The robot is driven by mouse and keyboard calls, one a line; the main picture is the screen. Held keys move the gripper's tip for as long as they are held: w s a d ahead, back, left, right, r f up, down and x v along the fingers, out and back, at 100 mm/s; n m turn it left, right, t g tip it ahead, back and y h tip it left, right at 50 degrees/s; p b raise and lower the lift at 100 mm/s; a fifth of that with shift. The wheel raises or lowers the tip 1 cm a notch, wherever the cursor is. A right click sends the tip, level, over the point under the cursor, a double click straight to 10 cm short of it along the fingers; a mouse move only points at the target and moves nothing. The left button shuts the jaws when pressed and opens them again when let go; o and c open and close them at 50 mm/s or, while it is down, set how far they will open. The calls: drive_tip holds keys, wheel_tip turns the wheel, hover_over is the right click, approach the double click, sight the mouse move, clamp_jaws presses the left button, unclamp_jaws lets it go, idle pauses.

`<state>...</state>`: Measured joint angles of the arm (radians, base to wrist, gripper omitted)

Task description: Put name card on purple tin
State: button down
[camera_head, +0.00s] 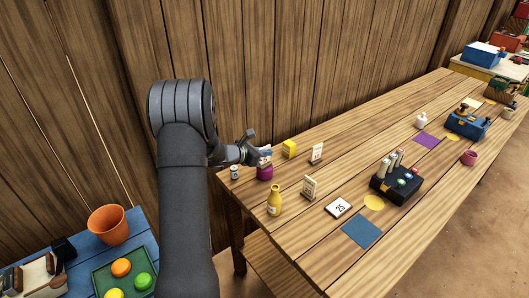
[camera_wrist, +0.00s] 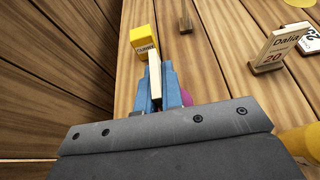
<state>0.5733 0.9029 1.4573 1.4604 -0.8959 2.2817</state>
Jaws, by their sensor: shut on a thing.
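My gripper (camera_head: 264,153) is at the left end of the long table, shut on a thin cream card, seen edge-on between the blue fingers in the wrist view (camera_wrist: 154,75). I take it to be the name card; its face is turned away. The purple tin (camera_head: 265,173) stands on the table directly below the fingers in the head view. In the wrist view only a sliver of the purple tin (camera_wrist: 187,97) shows to the right of the fingers. Whether the card touches the tin cannot be told.
A yellow box (camera_head: 289,148) stands just beyond the gripper. A small grey can (camera_head: 234,172) is to the left, and a yellow bottle (camera_head: 274,202) is nearer. Standing cards (camera_head: 316,153) (camera_head: 309,188) and a flat card (camera_head: 338,207) are to the right. The wooden wall is close behind.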

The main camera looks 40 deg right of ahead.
drive_tip(key=shift+f, duration=0.15)
drive_tip(key=c, duration=1.6)
unclamp_jaws()
drive_tip(key=shift+o, duration=0.2)
drive_tip(key=shift+r, duration=0.3)
drive_tip(key=v, duration=1.2)
drive_tip(key=shift+f, duration=0.15)
